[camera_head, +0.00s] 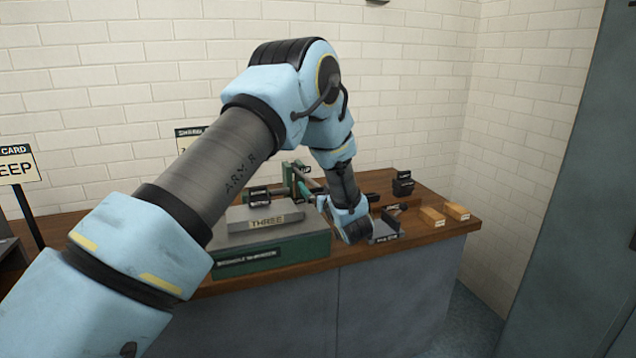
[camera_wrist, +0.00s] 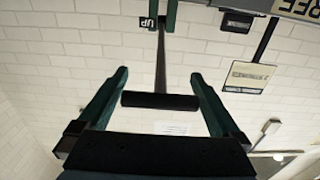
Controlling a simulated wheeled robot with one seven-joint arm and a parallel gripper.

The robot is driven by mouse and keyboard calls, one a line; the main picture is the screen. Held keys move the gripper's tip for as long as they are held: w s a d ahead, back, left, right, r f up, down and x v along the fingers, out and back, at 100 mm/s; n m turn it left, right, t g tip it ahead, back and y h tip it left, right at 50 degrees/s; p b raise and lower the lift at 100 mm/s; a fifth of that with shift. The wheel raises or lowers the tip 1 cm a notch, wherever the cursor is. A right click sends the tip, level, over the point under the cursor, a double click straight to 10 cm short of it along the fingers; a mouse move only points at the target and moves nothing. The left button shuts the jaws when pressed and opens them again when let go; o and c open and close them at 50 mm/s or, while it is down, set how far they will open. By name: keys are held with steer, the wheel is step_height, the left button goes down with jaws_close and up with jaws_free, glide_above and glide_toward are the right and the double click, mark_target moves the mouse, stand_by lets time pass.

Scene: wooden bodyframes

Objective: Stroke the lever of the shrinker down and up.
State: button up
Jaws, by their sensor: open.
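The shrinker (camera_head: 302,250) is a green bench machine with a nameplate on its front, standing on the wooden bench. Its lever, a dark rod (camera_wrist: 161,62) ending in a black crossbar grip (camera_wrist: 160,100), shows in the wrist view near an "UP" label (camera_wrist: 149,23). My gripper (camera_wrist: 160,73) is open, with one green finger on each side of the lever. The crossbar lies between the fingers, with gaps visible at both ends. In the head view, my forearm and wrist cover part of the machine, and the lever is hard to make out.
A grey plate marked "THREE" (camera_head: 265,222) sits on the machine. To the right are a small tool on a dark stand (camera_head: 383,232), wooden blocks (camera_head: 432,217) and black blocks (camera_head: 402,187). A sign (camera_head: 17,165) stands at far left. A brick wall is behind.

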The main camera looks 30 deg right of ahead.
steer(key=shift+w, duration=0.1)
jaws_close()
stand_by(0.8)
